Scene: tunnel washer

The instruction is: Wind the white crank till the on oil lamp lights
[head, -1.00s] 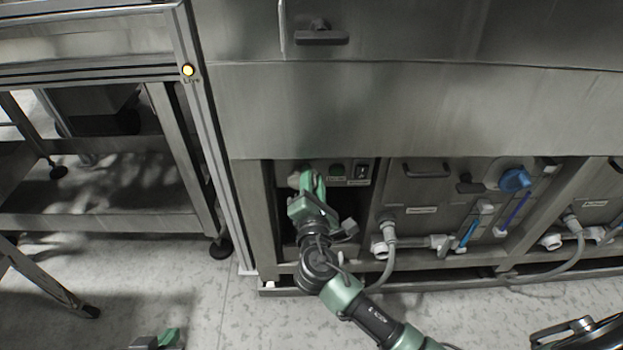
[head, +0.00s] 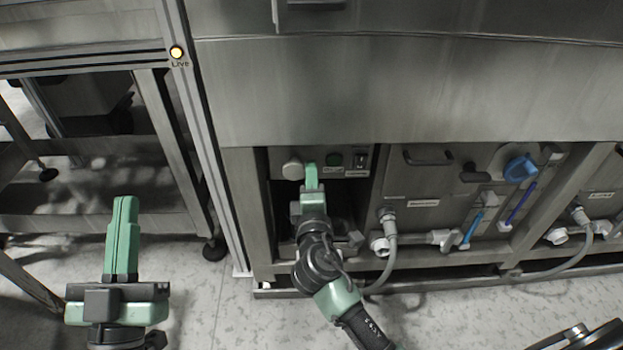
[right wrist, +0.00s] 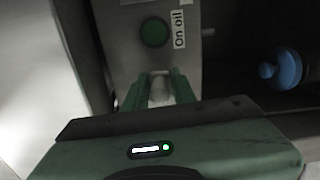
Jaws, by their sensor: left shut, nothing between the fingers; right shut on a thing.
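The white crank (head: 293,169) sits on the small panel in the low bay, left of the round green on oil lamp (head: 334,160). The lamp (right wrist: 154,32) looks dark green and unlit in the right wrist view, with its "On oil" label (right wrist: 179,30) beside it. My right gripper (head: 311,168) reaches into the bay at the crank's right side. In the right wrist view its fingers are shut on a pale part of the crank (right wrist: 160,88), mostly hidden between them. My left gripper (head: 125,200) is shut and empty, pointing up over the floor at the left.
A dark switch (head: 360,157) is right of the lamp. Further right are a grey hose (head: 389,250), a blue knob (head: 520,168) and valves with blue handles. A metal frame post with a lit yellow "Live" lamp (head: 176,52) stands left. A blue round thing (right wrist: 288,68) is inside the bay.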

